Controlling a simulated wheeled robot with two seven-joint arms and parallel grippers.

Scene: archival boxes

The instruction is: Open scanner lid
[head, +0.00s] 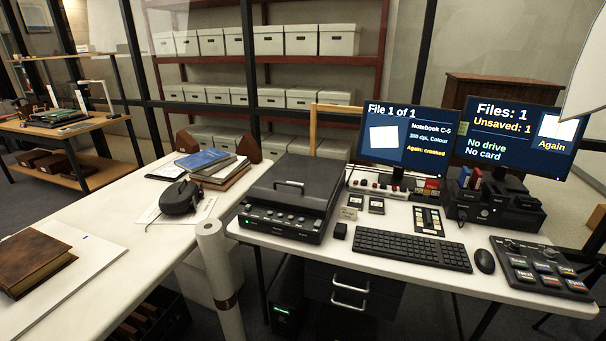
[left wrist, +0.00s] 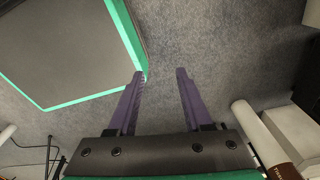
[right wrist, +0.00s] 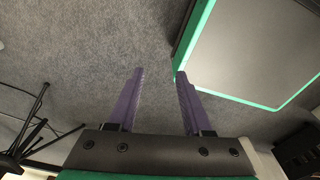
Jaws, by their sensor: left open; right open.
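The scanner (head: 290,196) is a black box on the white desk, left of the keyboard. Its lid (head: 296,182) is down, with a bar handle (head: 289,185) on top. Buttons line its front face. My left gripper (left wrist: 160,74) shows only in the left wrist view, open and empty above grey carpet. My right gripper (right wrist: 160,74) shows only in the right wrist view, also open and empty above carpet. Neither gripper is in the head view, and both are away from the scanner. The left monitor (head: 410,138) reads "File 1 of 1" and "Again: crooked".
A keyboard (head: 412,249), mouse (head: 484,261) and button panel (head: 540,268) lie right of the scanner. The right monitor (head: 520,140) stands behind them. A paper roll (head: 219,270) stands near the scanner's left front. Books (head: 206,160) and a black device (head: 180,198) lie on the left table.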

